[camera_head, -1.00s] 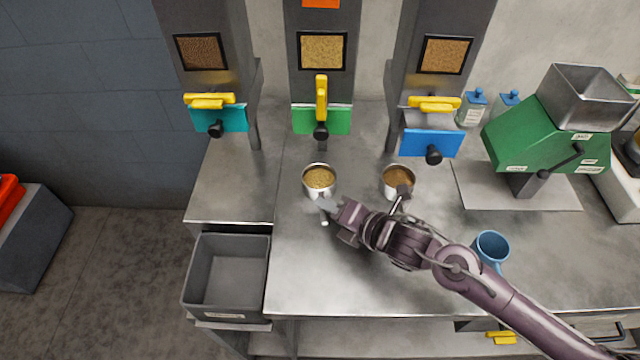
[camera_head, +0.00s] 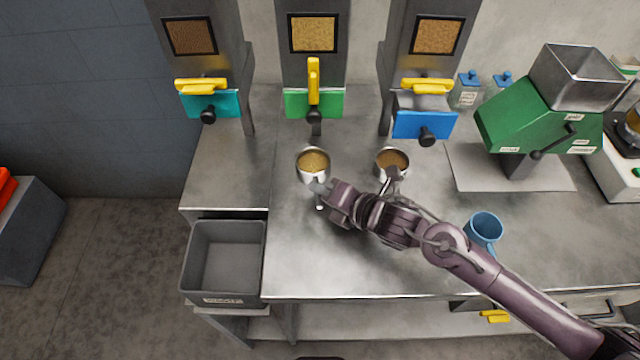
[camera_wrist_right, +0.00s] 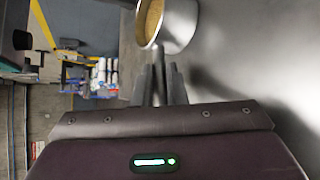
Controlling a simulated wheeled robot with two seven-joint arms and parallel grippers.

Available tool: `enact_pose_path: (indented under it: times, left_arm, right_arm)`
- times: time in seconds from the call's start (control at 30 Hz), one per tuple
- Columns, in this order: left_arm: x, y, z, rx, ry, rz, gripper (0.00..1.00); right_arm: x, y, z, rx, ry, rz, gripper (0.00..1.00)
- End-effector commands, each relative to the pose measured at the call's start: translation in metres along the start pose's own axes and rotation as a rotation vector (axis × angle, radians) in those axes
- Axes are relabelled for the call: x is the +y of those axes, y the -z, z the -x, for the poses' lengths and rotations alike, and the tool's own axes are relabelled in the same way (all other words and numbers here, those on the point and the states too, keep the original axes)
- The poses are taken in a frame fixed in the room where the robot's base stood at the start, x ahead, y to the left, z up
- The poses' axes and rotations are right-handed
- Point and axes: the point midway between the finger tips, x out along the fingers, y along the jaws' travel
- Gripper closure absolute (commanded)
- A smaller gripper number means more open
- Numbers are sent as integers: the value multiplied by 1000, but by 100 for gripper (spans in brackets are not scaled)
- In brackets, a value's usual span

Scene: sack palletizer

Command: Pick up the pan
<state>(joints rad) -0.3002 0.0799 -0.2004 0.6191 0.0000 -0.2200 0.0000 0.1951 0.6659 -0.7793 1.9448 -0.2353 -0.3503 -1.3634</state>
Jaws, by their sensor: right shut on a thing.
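A small metal pan (camera_head: 314,175) holding golden grain stands on the steel counter below the middle dispenser. Its handle points toward the front of the counter. My right gripper (camera_head: 320,190) is shut on the pan's handle from the right side. In the right wrist view, the pan (camera_wrist_right: 180,28) is just beyond the fingers (camera_wrist_right: 158,84), which close around the handle. A second metal pan (camera_head: 392,171) with brown grain stands to the right, close behind my right arm. Its handle is partly hidden by the arm. My left gripper is not in view.
Three dispensers with yellow levers stand behind, the middle one with a green front (camera_head: 300,104). A blue mug (camera_head: 484,230) stands right of my arm. A green grinder (camera_head: 540,122) is at the right. A grey bin (camera_head: 222,262) sits at the left. The counter's front left is clear.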

Motion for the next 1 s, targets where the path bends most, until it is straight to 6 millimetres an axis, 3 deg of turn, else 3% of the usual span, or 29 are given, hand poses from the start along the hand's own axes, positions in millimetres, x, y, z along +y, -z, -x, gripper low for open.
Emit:
enact_pose_path:
  times: [0.33, 0.77, 0.93, 1.0]
  left_arm:
    - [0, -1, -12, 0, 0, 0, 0]
    - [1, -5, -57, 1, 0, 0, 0]
    - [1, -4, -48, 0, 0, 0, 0]
    - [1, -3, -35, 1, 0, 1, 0]
  right_arm:
    - [28, -10, 15, 0, -3, 4, 100]
    - [29, 83, 84, 6, -1, -2, 100]
    - [39, 108, 111, 5, 1, -7, 100]
    - [43, 113, 117, 7, 0, -7, 100]
